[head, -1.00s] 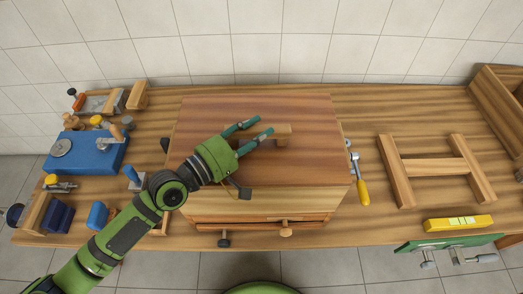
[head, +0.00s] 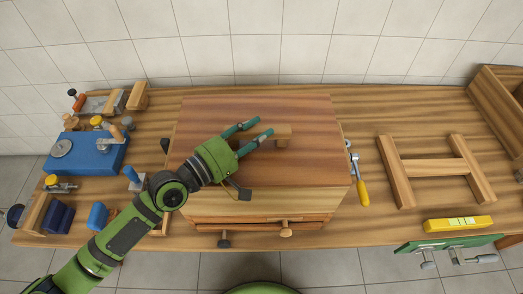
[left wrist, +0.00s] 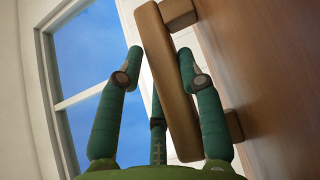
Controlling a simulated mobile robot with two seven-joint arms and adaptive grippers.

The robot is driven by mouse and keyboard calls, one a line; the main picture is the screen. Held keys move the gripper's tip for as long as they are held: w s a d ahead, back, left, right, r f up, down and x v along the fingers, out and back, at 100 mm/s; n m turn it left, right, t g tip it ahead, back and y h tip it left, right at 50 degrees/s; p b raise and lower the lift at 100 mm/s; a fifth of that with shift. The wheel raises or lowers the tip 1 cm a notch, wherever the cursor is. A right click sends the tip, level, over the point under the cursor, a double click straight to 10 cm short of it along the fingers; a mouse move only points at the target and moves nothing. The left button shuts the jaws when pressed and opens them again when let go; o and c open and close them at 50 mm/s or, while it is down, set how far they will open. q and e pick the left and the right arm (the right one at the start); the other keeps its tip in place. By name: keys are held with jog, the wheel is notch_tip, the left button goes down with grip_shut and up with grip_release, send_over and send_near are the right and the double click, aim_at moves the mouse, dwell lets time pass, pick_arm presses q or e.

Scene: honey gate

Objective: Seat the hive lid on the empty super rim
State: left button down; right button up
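The hive lid (head: 215,125) is a reddish-brown wooden panel on top of the box in the middle of the bench. Contact there cannot be told. The box's pale front wall (head: 270,203) shows below the lid; the rim is hidden. My right gripper is out of view.
A blue box (head: 86,152) and several tools crowd the bench's left. Right of the hive are a yellow-handled tool (head: 361,190), a wooden H-shaped frame (head: 430,167) and a yellow level (head: 458,223). A wooden crate (head: 497,105) stands far right. A tiled wall (head: 300,45) is behind.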

pick_arm(q)
jog(key=c, duration=1)
grip_release()
jog(key=shift+o, duration=0.2)
jog(key=shift+s, duration=0.1)
jog(key=shift+s+a, duration=0.2)
jog(key=shift+a, duration=0.15)
jog(key=shift+v, duration=1.3)
